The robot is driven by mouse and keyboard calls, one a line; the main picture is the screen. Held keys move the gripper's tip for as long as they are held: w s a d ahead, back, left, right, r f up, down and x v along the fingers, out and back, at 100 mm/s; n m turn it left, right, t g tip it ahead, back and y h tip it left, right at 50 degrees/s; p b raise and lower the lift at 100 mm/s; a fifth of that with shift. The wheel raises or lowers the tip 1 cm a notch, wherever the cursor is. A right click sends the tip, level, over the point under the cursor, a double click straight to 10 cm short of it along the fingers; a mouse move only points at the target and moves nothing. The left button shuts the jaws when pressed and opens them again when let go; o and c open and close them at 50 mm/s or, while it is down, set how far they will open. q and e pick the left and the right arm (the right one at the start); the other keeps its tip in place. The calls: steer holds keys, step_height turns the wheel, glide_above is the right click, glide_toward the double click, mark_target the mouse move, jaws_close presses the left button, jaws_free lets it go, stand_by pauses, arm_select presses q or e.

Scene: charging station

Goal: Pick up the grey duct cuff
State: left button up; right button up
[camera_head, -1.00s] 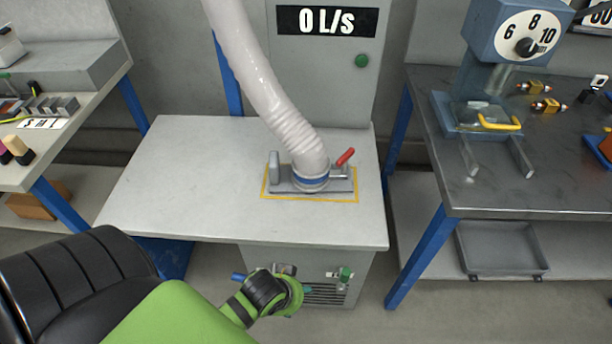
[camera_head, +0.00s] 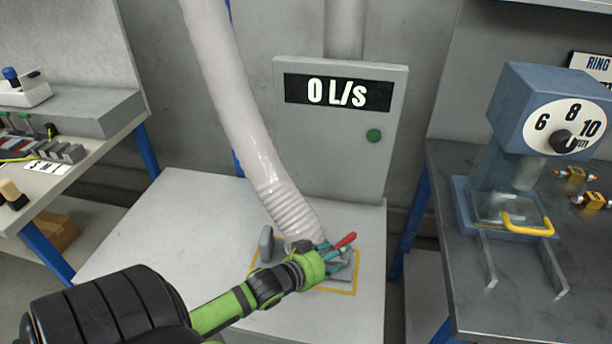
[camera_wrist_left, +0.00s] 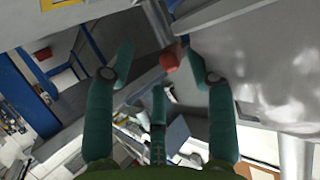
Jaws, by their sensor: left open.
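The white ribbed duct (camera_head: 265,165) comes down to a grey fitting on the table. In the head view the grey duct cuff at its lower end is mostly hidden behind my left gripper (camera_head: 335,256). A grey upright tab (camera_head: 266,244) stands left of the duct end, and a red-tipped lever (camera_head: 345,240) sticks up at the right. The left gripper is in front of the fitting, its teal fingers near the lever. In the left wrist view the left gripper (camera_wrist_left: 160,66) is open, with the red tip (camera_wrist_left: 170,57) between its fingertips. Contact cannot be told. My right gripper is not in view.
A yellow outline (camera_head: 340,291) marks the white table (camera_head: 150,235) around the fitting. Behind is a grey cabinet (camera_head: 335,150) reading 0 L/s. A metal bench (camera_head: 450,250) with a blue dial device (camera_head: 550,110) stands right. The table's left part is clear.

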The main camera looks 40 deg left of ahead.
arm_select(q)
steer(key=w+f, duration=0.2)
steer(key=w, duration=0.1)
steer(key=shift+a, duration=0.1)
steer(key=shift+x, duration=0.8)
jaws_close()
steer(key=shift+r, duration=0.1)
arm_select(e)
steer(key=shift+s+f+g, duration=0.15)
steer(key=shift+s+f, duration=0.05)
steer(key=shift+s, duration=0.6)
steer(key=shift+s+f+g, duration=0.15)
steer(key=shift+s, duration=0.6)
